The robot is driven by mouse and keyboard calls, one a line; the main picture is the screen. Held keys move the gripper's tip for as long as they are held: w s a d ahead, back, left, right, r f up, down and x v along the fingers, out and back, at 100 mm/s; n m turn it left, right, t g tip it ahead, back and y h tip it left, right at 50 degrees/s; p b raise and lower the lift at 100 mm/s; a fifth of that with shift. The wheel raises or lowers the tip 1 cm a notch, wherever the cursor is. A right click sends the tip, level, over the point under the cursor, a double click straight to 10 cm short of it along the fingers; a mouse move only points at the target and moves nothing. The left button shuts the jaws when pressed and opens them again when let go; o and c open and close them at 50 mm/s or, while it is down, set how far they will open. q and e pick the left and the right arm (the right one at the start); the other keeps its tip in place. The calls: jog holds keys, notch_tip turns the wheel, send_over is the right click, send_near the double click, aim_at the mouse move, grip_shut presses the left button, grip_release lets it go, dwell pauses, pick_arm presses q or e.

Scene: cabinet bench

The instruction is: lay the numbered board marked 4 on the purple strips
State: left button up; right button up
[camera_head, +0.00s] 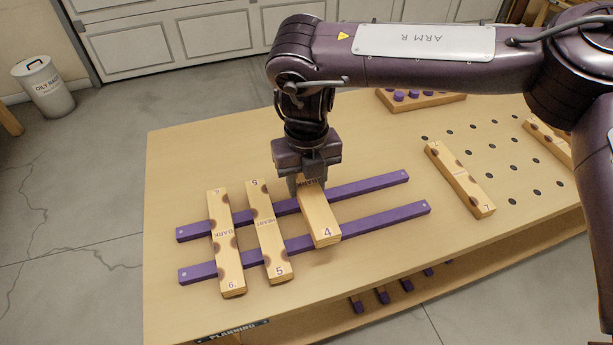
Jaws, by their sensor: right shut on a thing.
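The numbered board marked 4 (322,224) is a light wooden bar over the two purple strips, to the right of board 5. My right gripper (307,187) is shut on its far end from above. I cannot tell whether the board touches the strips or hangs just above them. The far purple strip (370,187) and the near purple strip (385,220) lie parallel on the bench. Board 5 (270,240) and board 6 (226,250) lie across both strips at the left. My left gripper is not in view.
The wooden bench top (180,150) is clear at the left and back. Another board (460,180) lies at the right beside rows of dark holes. A block with purple pegs (425,99) stands at the back, partly behind my right arm. An oily rags bin (45,88) stands on the floor.

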jog(key=shift+f+b, duration=0.55)
jog(key=shift+f, duration=0.45)
notch_tip(320, 180, down, 5)
jog(key=shift+r+b, duration=0.2)
jog(key=shift+b, duration=1.05)
jog(key=shift+f, duration=0.3)
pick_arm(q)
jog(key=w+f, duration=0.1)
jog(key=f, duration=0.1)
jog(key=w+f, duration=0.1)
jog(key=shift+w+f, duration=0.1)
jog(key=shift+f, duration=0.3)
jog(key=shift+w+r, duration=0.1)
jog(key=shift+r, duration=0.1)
pick_arm(e)
jog(key=shift+r, duration=0.1)
jog(key=shift+f, duration=0.25)
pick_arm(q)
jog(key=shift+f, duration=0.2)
pick_arm(e)
jog(key=shift+f, duration=0.35)
pick_arm(q)
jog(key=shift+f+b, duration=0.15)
jog(key=shift+b, duration=0.15)
pick_arm(e)
jog(key=shift+f, duration=0.35)
